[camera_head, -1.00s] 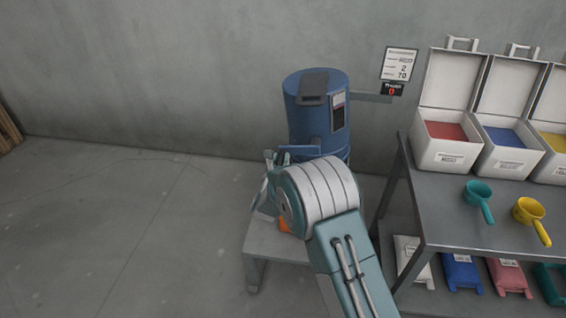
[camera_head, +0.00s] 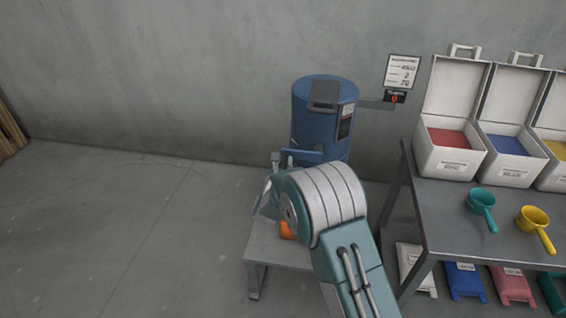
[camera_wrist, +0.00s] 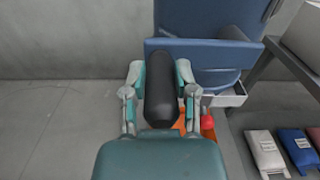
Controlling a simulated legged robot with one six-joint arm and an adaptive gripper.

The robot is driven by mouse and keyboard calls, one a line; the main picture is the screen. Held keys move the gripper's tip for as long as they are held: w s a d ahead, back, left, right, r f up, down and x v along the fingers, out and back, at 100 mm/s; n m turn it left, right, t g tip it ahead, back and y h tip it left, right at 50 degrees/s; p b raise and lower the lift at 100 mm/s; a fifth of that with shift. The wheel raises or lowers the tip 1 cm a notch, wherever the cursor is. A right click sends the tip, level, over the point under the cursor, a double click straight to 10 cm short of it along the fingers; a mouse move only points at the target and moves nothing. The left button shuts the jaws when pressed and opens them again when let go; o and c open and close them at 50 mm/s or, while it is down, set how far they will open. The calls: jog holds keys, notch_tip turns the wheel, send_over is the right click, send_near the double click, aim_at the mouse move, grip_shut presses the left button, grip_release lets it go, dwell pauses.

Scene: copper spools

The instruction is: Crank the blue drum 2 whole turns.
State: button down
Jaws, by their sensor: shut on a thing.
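The blue drum (camera_head: 318,120) stands upright by the wall, with a dark bar on its lid and a label on its right side. It fills the top of the wrist view (camera_wrist: 210,18). A blue crank plate (camera_wrist: 215,52) crosses in front of the drum and carries a black cylindrical handle (camera_wrist: 161,100). My gripper (camera_wrist: 161,76) is shut on this handle, one finger on each side. In the head view my gripper (camera_head: 277,163) is mostly hidden behind my own wrist, left of the drum's lower part.
A sign (camera_head: 402,72) with a small red-digit counter (camera_head: 395,98), seemingly reading 0, is right of the drum. A grey table (camera_head: 445,215) at right holds open bins and two scoops, with bags below. A low grey stand (camera_head: 262,245) is under my wrist. Floor at left is clear.

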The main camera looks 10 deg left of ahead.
jog(key=shift+a, duration=0.1)
dwell(0.3)
jog(key=shift+c, duration=2)
grip_release()
jog(key=shift+s, duration=0.1)
jog(key=s, duration=1.1)
jog(key=shift+s, duration=0.4)
jog(key=shift+a, duration=0.1)
